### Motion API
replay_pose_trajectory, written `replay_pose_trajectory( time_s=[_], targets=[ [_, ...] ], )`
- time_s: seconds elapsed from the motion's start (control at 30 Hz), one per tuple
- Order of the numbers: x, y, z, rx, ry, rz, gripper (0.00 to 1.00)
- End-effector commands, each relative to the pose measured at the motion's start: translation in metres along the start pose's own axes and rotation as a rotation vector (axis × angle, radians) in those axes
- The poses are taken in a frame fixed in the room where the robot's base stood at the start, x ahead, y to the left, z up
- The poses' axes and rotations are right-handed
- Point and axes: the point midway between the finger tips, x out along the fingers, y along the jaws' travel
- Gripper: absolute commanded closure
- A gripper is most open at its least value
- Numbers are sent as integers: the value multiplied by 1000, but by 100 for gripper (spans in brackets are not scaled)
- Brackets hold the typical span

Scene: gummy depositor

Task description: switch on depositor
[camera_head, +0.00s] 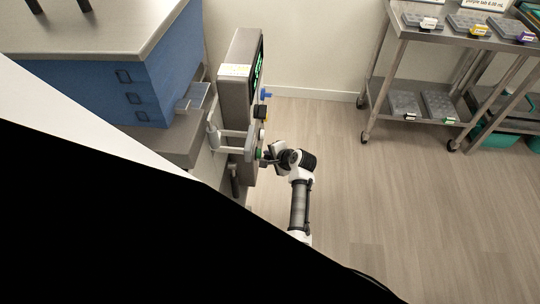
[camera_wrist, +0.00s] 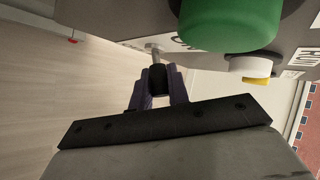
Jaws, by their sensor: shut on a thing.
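The depositor (camera_head: 236,100) stands left of my arm in the head view, with a lit green display on its narrow control side. In the wrist view a large green button (camera_wrist: 230,22) fills the top, beside a white knob (camera_wrist: 246,66) with a yellow pointer near a "RUN" label. My gripper (camera_wrist: 158,84) is just below the panel's controls in the wrist view. Its dark fingers are shut on a black-ended lever (camera_wrist: 158,76) with a silver stem that meets the panel. In the head view my gripper (camera_head: 268,156) is at the panel's lower end, its fingertips hard to make out.
A blue cabinet with a grey worktop (camera_head: 100,35) stands left of the depositor. A wheeled metal cart (camera_head: 440,85) with trays stands at the upper right. The wooden floor (camera_head: 400,210) right of my arm is clear.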

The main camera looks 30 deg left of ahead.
Motion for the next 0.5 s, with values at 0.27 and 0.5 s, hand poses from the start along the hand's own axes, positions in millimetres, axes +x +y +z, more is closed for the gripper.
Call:
replay_pose_trajectory(
  time_s=[0.27,0.5],
  targets=[
    [0,0,-1,0,1,0,74],
    [0,0,0,0,0,0,74]
  ],
)
